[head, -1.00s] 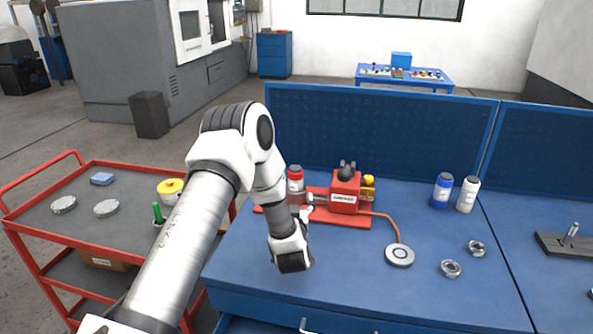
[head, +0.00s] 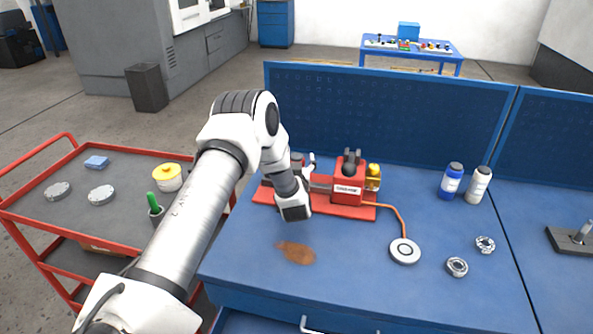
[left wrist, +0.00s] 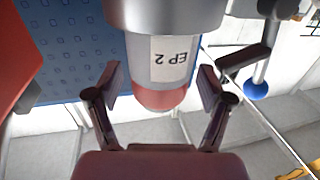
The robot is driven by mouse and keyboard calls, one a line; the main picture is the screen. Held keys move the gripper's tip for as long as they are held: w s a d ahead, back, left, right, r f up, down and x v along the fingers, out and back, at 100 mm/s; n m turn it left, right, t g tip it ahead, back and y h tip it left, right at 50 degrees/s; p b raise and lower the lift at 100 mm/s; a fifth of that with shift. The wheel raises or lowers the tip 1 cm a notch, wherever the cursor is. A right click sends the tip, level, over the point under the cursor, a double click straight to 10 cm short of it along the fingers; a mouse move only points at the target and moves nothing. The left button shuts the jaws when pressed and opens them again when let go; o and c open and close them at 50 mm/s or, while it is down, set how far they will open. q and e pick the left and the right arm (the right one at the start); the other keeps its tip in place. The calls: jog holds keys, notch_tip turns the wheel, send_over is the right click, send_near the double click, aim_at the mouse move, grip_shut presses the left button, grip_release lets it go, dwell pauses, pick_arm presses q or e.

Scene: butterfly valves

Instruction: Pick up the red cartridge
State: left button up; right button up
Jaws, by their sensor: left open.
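The red cartridge (left wrist: 160,96) shows in the left wrist view, its red end below a white label reading "EP 2" upside down. A grey metal cylinder (left wrist: 165,14) surrounds or adjoins its other end; I cannot tell which. In the head view the cartridge is mostly hidden behind my left arm, at the left end of the red pump base (head: 358,211). My left gripper (left wrist: 161,80) is open, with one finger on each side of the cartridge and visible gaps between. My right gripper is not in view.
A red pump block (head: 347,190) stands right of my left wrist. A lever with a blue knob (left wrist: 257,90) is near one finger. A hose runs to a round disc (head: 404,251). Blue (head: 451,182) and white (head: 478,186) bottles stand farther right. A brown stain (head: 295,252) marks the front.

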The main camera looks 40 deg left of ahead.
pick_arm(q)
jog(key=shift+d, duration=0.1)
jog(key=shift+s+r, duration=0.1)
jog(key=c, duration=1.4)
jog(key=shift+r, duration=0.1)
